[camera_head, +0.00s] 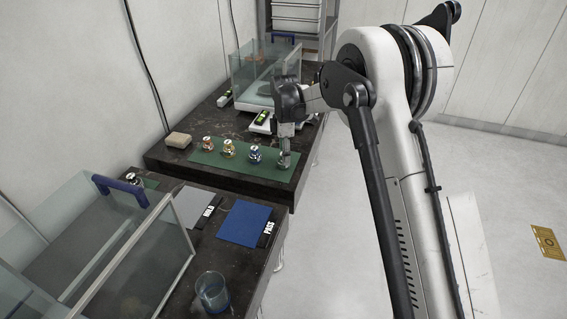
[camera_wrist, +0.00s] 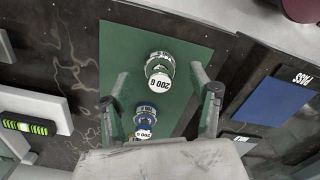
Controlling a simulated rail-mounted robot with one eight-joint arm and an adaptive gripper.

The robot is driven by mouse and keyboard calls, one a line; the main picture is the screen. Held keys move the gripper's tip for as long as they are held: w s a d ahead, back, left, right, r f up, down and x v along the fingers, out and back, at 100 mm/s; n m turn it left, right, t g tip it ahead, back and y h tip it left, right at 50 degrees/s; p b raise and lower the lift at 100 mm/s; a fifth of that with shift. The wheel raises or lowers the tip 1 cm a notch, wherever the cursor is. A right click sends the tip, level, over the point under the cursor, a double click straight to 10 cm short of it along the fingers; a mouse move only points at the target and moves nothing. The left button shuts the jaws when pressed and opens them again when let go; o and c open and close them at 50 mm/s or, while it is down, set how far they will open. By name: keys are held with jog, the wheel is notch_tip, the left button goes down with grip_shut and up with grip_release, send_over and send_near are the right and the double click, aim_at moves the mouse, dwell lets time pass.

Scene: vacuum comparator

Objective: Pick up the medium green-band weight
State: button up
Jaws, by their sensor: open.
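A shiny metal weight (camera_wrist: 160,68) with a white top marked "200 G" stands on the green mat (camera_wrist: 185,50). Its band looks greenish in the wrist view. My gripper (camera_wrist: 159,76) is open and empty, pointing down, with one finger on each side of this weight in the picture. I cannot tell whether the fingers touch it. In the head view my gripper (camera_head: 285,150) is directly over this weight (camera_head: 284,162) at the mat's right end and partly hides it.
A blue-band weight (camera_head: 255,153) stands close by, then a yellow-band (camera_head: 229,148) and a red-band weight (camera_head: 207,143). A tan block (camera_head: 178,140) lies left of the mat. A glass-walled case (camera_head: 250,72) stands behind. A blue PASS pad (camera_head: 243,222) is on the nearer table.

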jog(key=f, duration=0.4)
jog(key=shift+a+f, duration=0.1)
jog(key=shift+a, duration=0.1)
jog(key=c, duration=1.4)
jog(key=shift+r, duration=0.2)
